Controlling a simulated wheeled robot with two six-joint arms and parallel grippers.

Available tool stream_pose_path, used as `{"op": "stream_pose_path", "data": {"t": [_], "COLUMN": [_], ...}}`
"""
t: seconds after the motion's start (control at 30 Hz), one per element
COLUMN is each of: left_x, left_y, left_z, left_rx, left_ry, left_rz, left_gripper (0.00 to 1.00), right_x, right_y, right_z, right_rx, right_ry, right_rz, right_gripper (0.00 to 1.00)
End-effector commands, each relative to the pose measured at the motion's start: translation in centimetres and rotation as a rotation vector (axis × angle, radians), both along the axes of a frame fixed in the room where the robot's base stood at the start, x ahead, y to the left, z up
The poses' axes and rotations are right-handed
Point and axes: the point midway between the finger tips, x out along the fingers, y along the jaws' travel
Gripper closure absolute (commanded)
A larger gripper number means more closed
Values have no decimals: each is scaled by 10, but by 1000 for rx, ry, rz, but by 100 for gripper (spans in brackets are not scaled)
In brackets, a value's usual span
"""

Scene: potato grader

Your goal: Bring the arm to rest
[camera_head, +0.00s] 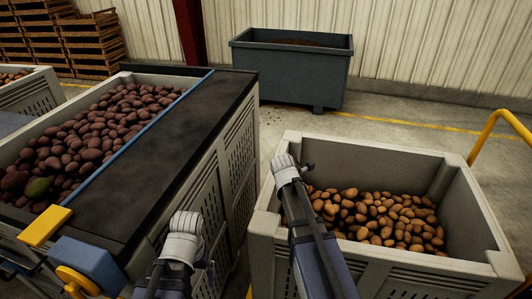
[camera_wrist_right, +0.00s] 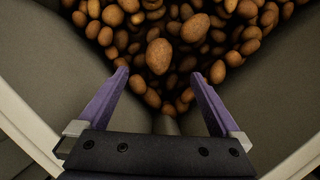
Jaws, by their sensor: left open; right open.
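My left arm comes in from the bottom in the head view, its pale wrist beside the slatted side of the grader. My left gripper (camera_head: 207,267) shows only as a small dark part by that wrist; it is open, with nothing seen in it. My right arm reaches over the near left part of the grey potato crate (camera_head: 388,156). My right gripper (camera_wrist_right: 160,78) is open in the right wrist view, its two purple fingers spread and empty above the brown potatoes (camera_head: 375,217). In the head view it is mostly hidden by the wrist.
Dark red potatoes (camera_head: 92,132) and one green lump (camera_head: 38,188) lie on the left, beside a black belt (camera_head: 160,150) with a blue rail. A dark bin (camera_head: 290,72) stands at the back. A yellow rail (camera_head: 489,130) is at right. Concrete floor is clear behind the crate.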

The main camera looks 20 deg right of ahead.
Motion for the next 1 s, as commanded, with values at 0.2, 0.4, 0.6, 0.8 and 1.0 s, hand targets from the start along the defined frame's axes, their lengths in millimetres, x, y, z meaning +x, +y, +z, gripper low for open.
{"op": "stream_pose_path", "data": {"t": [0.2, 0.4, 0.6, 0.8, 1.0], "left_x": [0, 0, 0, 0, 0], "left_y": [0, 0, 0, 0, 1], "left_z": [-15, -37, -64, -89, -112], "left_rx": [0, 0, 0, 1, 4], "left_ry": [0, 0, 0, 0, -1], "left_rz": [0, 0, 0, 0, -1], "left_gripper": [0, 0, 0, 0, 0], "right_x": [1, 4, 6, 9, 11], "right_y": [-4, -13, -23, -33, -43], "right_z": [-15, -37, -64, -89, -112], "right_rx": [0, 0, 0, 0, 0], "right_ry": [0, 0, -1, 0, 0], "right_rz": [-1, 0, -2, -1, -1], "right_gripper": [0, 0, 0, 0, 0]}}
